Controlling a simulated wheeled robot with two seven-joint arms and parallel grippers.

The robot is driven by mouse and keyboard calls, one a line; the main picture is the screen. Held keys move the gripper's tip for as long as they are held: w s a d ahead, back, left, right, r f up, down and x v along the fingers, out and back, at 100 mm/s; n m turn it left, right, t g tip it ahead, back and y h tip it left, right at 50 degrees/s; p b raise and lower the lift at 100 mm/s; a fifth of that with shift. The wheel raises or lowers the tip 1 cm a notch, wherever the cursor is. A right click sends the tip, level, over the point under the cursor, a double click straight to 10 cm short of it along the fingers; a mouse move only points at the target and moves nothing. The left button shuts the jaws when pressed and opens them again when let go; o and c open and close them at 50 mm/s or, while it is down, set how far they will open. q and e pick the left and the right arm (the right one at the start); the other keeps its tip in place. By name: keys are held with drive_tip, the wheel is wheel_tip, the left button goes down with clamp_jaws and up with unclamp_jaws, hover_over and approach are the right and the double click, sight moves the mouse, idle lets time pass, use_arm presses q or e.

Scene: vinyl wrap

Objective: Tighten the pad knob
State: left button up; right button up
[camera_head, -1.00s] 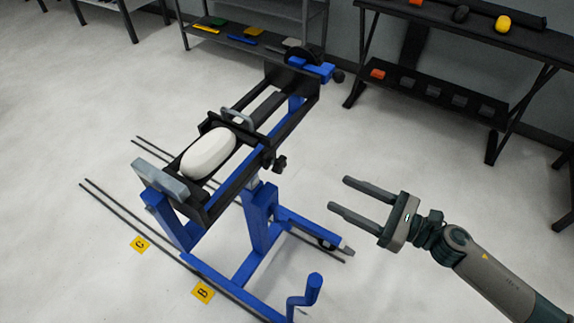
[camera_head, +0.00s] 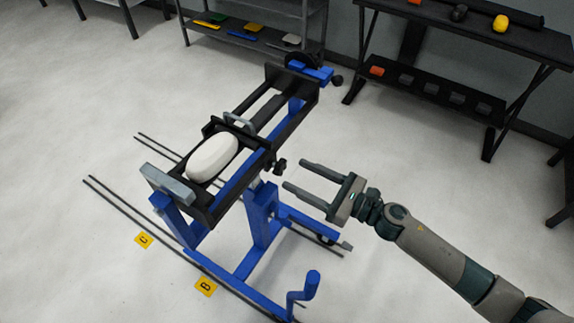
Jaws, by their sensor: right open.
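A blue and black stand (camera_head: 260,215) stands in the middle of the floor, with a long black frame on top. A white rounded pad (camera_head: 212,158) lies in the frame's near part. A small black knob (camera_head: 280,166) sticks out from the frame's right side, beside the pad. My right gripper (camera_head: 294,175) is open and empty, its two fingers pointing left. Its fingertips are close to the right of the knob; I cannot tell if they touch it. My left gripper is not in view.
A blue crank handle (camera_head: 303,291) rises at the stand's near end. Dark rails (camera_head: 125,212) run along the floor, with yellow markers C (camera_head: 143,240) and B (camera_head: 206,286). A dark workbench (camera_head: 450,95) stands back right and a shelf (camera_head: 255,38) at the back.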

sight(283, 168)
drive_tip(key=p+x, duration=0.1)
drive_tip(key=x, duration=0.2)
drive_tip(key=shift+w+a+r, duration=0.1)
drive_tip(key=shift+a+r, duration=0.05)
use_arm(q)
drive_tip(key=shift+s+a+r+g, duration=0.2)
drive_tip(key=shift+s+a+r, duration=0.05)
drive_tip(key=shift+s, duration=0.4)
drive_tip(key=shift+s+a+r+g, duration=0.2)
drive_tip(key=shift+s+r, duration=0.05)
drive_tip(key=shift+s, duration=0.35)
use_arm(e)
drive_tip(key=shift+w+a, duration=0.4)
drive_tip(key=shift+a, duration=0.15)
drive_tip(key=c, duration=1)
